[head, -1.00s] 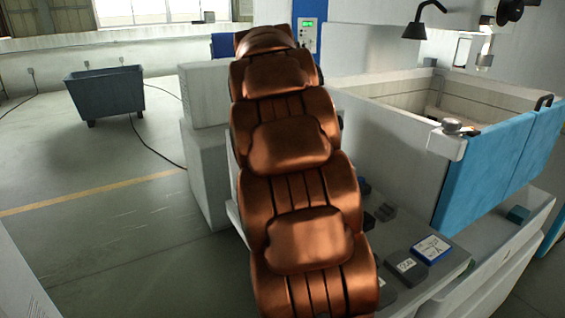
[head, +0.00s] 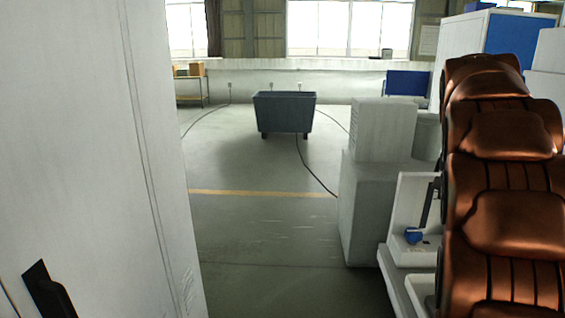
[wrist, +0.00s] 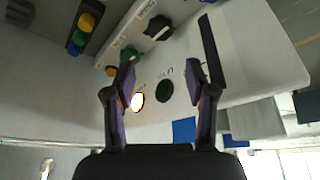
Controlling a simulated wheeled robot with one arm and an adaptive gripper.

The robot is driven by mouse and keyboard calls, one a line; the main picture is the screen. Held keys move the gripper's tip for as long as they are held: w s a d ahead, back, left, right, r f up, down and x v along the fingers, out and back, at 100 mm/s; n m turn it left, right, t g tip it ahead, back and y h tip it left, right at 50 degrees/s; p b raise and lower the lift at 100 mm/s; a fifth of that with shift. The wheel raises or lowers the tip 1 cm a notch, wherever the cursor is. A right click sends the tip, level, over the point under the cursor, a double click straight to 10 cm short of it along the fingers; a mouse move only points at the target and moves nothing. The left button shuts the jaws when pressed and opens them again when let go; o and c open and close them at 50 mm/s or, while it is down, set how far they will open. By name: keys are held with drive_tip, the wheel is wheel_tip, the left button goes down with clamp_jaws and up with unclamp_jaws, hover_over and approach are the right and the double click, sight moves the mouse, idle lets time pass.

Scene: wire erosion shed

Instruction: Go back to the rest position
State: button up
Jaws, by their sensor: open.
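My gripper (wrist: 161,72) shows in the wrist view with its two dark fingers spread apart and nothing between them. Beyond the fingertips is a pale control panel (wrist: 235,75) with a black knob, a green button, a lit button and a dark round button. I cannot tell how far the fingers are from the panel. In the head view my copper-brown arm stands upright along the right edge; the gripper itself is not visible there.
A tall white cabinet (head: 80,130) with a black handle fills the left side. A grey wheeled bin (head: 284,112) stands on the open floor ahead, with cables nearby. White boxy units (head: 375,190) stand left of my arm. Floor between cabinet and units is clear.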

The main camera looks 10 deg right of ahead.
drive_tip(key=s+a+f+n+g+y+p, duration=0.1)
drive_tip(key=s+a+f+n+y+p, duration=0.2)
drive_tip(key=a, duration=0.8)
drive_tip(key=s+a+f+n+p, duration=0.1)
drive_tip(key=s+a+f+n, duration=0.3)
drive_tip(key=a, duration=0.7)
drive_tip(key=s+a+f+n+g+p, duration=0.1)
drive_tip(key=s+a+f+n+p, duration=0.1)
drive_tip(key=s+a, duration=0.4)
drive_tip(key=s+a+f+n+g+y+p, duration=0.1)
drive_tip(key=s+a+f+n, duration=0.2)
drive_tip(key=s, duration=0.9)
drive_tip(key=a+f, duration=0.1)
drive_tip(key=a, duration=0.2)
drive_tip(key=shift+s+a+f+n+g+p, duration=0.15)
drive_tip(key=shift+s+f+n+g+p, duration=0.1)
drive_tip(key=shift+s+n+g+p, duration=0.15)
drive_tip(key=shift+c, duration=0.3)
drive_tip(key=shift+c, duration=1.1)
